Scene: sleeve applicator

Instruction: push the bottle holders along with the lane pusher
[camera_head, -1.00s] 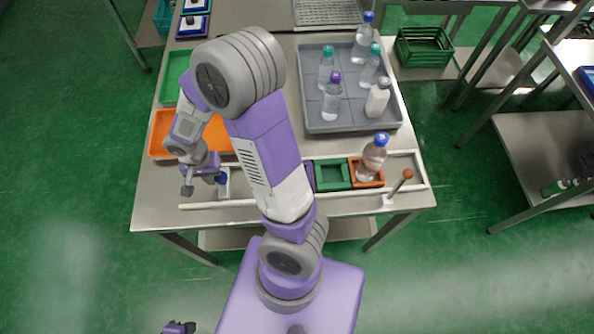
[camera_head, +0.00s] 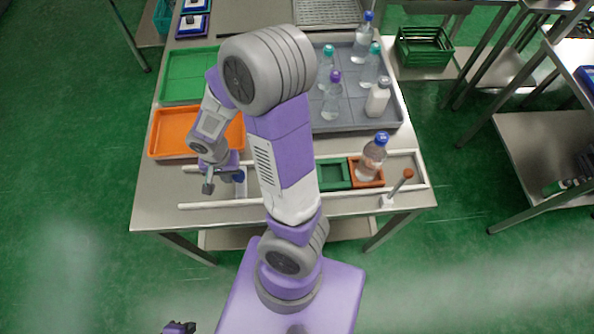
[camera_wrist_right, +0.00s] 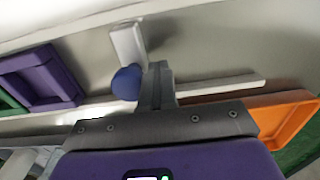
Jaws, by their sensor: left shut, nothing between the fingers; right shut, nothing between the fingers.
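The lane pusher, a white block (camera_wrist_right: 127,42) with a blue knob (camera_wrist_right: 127,82), stands in the lane near its left end; the knob also shows in the head view (camera_head: 238,176). My right gripper (camera_head: 208,188) is shut and empty just left of the knob. In the wrist view its fingers (camera_wrist_right: 158,85) are right beside the knob; I cannot tell whether they touch. A green holder (camera_head: 332,175) and an orange holder (camera_head: 366,180) sit farther right in the lane. A purple holder (camera_wrist_right: 42,78) shows in the wrist view. My left gripper (camera_head: 180,328) is low at the bottom edge, shut and empty.
A bottle (camera_head: 373,155) with a blue cap stands in the orange holder. A red-tipped post (camera_head: 400,184) stands at the lane's right. Behind are an orange tray (camera_head: 155,143), a green tray (camera_head: 190,75) and a grey tray (camera_head: 350,122) with several bottles. My arm hides the lane's middle.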

